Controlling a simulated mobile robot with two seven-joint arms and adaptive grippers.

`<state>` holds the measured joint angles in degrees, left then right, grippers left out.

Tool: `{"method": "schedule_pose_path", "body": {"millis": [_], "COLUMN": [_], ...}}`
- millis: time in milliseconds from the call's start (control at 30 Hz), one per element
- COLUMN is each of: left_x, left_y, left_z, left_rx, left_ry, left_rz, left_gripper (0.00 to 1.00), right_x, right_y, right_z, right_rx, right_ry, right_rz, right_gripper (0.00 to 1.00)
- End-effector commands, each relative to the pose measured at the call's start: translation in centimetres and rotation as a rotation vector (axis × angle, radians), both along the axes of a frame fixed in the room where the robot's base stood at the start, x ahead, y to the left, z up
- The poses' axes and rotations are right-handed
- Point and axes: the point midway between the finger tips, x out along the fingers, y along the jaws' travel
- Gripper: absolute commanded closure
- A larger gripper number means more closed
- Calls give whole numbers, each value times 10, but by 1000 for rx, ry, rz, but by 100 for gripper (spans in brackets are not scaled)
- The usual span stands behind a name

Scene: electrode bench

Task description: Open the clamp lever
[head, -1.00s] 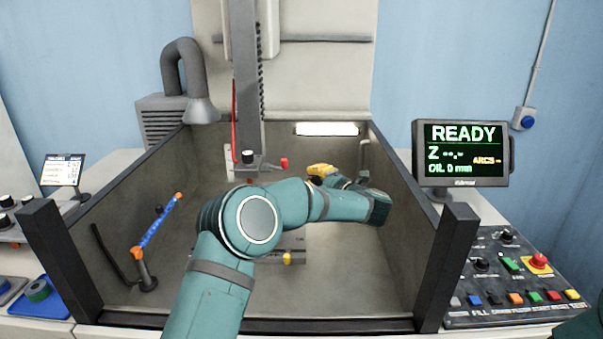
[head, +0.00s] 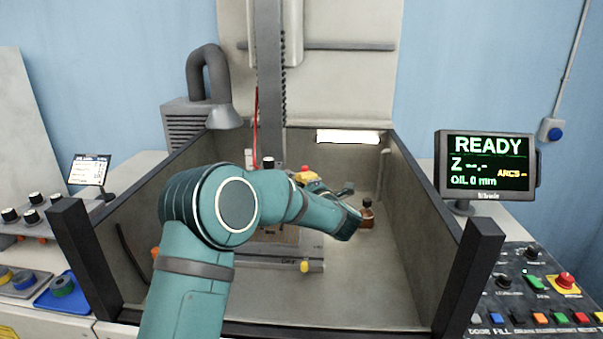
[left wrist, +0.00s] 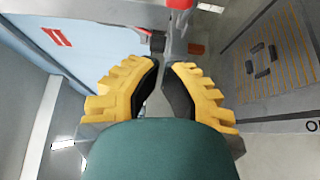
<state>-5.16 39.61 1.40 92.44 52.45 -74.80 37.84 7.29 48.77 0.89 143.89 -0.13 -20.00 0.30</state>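The clamp lever shows as a red knob (head: 305,168) beside the lower end of the grey vertical column in the head view. My left gripper (head: 308,178) has yellow fingers and appears just below and in front of this knob. In the left wrist view the fingers (left wrist: 167,66) have a narrow gap between their dark pads, with nothing seen held. Another red part (left wrist: 180,4) is at the top edge. My forearm hides part of the tank. My right gripper is out of view.
Grey tank walls (head: 432,200) enclose the arm on both sides. A small copper-brown object (head: 366,214) stands right of my wrist. The worktable (head: 265,255) is partly behind my arm. A READY screen (head: 487,165) and button panel (head: 545,290) are at right.

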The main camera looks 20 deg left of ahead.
Motion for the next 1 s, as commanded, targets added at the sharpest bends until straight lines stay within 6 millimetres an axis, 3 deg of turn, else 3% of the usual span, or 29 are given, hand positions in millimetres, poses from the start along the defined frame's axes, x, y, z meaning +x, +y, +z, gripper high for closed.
{"method": "schedule_pose_path", "body": {"millis": [200,500,1000], "left_x": [30,60,66], "left_y": [32,30,31], "left_z": [-1,-1,-1], "left_rx": [1,1,0], "left_ry": [1,1,0], "left_rz": [2,0,1], "left_gripper": [100,100,100], "right_x": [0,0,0], "right_y": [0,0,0], "right_z": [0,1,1], "right_rx": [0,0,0], "right_ry": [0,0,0], "right_rz": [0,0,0], "right_gripper": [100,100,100]}}
